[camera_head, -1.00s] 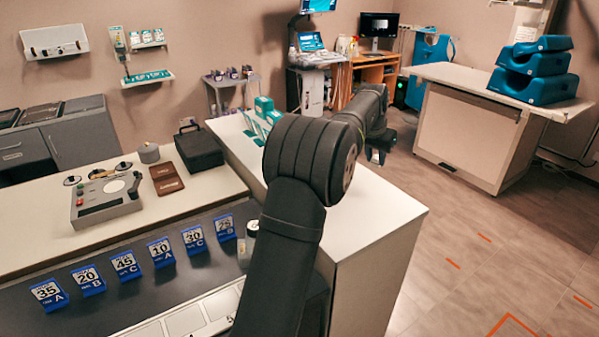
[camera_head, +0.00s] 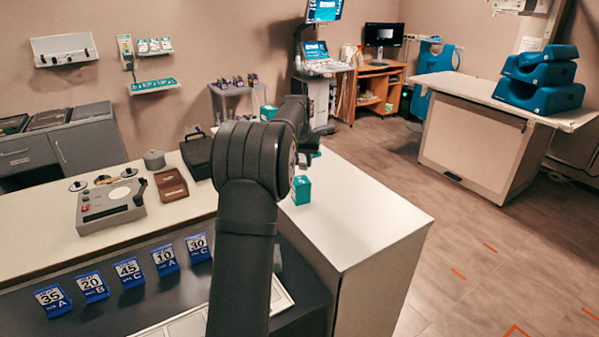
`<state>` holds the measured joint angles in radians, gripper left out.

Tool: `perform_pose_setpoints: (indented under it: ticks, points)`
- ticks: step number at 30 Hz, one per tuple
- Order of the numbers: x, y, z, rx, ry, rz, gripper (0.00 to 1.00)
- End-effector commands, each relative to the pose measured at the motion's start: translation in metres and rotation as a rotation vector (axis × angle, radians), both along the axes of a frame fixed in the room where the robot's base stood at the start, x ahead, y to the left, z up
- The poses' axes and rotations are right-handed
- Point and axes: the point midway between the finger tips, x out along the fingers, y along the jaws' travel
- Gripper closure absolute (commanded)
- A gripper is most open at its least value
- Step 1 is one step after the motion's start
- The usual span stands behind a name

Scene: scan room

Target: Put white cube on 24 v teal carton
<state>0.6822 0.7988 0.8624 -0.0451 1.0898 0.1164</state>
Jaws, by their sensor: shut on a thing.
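A teal carton (camera_head: 301,190) with a pale marking stands on the white counter top, just right of my arm's elbow. Its marking is too small to read. Another teal carton (camera_head: 268,112) shows farther back, partly behind my arm. I cannot tell which one is the 24 V carton. My gripper (camera_head: 309,153) is mostly hidden behind my arm, above the counter beyond the nearer carton. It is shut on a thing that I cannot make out. I see no white cube in the open parts of the view.
The white counter (camera_head: 365,218) is clear to the right of the nearer carton. Blue number cards (camera_head: 128,270) stand in a row on the dark lower bench. A grey device (camera_head: 111,203), a brown case (camera_head: 171,184) and a black case (camera_head: 197,155) are at the left.

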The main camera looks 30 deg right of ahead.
Motion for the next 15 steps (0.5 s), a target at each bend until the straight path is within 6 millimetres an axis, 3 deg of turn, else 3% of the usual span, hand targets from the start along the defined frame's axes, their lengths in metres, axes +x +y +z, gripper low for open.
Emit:
perform_pose_setpoints:
  ticks: [8,15]
  points:
    - [0.012,0.005,-0.016,0.0,0.0,-0.001,0.95]
    - [0.012,0.005,-0.047,0.0,-0.001,-0.001,0.95]
